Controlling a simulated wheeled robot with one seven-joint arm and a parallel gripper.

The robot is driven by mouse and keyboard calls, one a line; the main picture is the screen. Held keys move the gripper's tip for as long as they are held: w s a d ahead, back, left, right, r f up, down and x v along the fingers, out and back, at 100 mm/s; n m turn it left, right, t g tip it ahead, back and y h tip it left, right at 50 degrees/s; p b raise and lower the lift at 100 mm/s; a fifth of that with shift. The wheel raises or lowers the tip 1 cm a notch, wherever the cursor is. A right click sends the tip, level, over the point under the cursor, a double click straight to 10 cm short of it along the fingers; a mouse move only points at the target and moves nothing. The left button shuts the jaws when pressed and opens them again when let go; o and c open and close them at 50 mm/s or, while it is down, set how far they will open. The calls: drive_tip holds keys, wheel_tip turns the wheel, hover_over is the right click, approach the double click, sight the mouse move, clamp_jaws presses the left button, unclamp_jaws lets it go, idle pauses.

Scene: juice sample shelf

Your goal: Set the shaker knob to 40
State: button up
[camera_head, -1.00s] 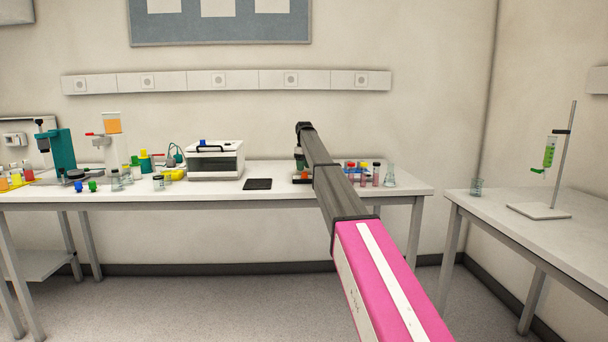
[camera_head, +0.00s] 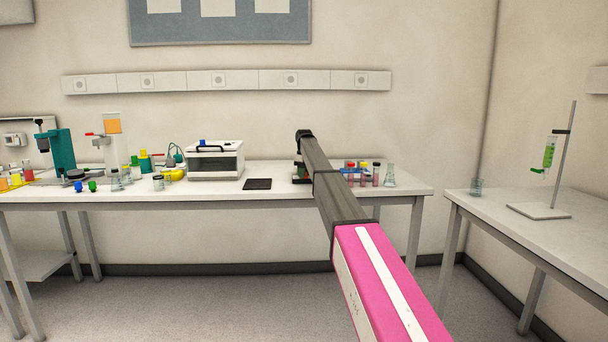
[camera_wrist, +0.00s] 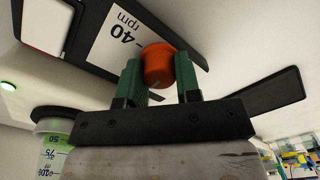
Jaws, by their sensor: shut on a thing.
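In the wrist view, an orange-red round knob (camera_wrist: 158,66) sits between the two green fingers of my gripper (camera_wrist: 159,78), which is shut on it. Beside it on the device is a white label (camera_wrist: 118,36) with "40" and "rpm" and a short dash by the number, in a dark surround. The knob's pointer is not clear, so I cannot tell its setting. In the head view my gripper (camera_head: 299,168) is at the back table, right of the white lidded box, and my arm hides most of the device there.
The white lidded box (camera_head: 215,161) and a black pad (camera_head: 257,184) are left of my gripper. Capped tubes (camera_head: 364,174) and a flask (camera_head: 390,175) stand close on its right. A graduated beaker (camera_wrist: 55,150) shows in the wrist view.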

drive_tip(key=m, duration=0.4)
drive_tip(key=shift+m, duration=0.4)
drive_tip(key=m, duration=0.4)
drive_tip(key=shift+d+m, duration=0.1)
drive_tip(key=shift+m, duration=0.2)
drive_tip(key=m, duration=0.4)
drive_tip(key=shift+m, duration=2.2)
drive_tip(key=o, duration=0.9)
drive_tip(key=shift+o, duration=0.2)
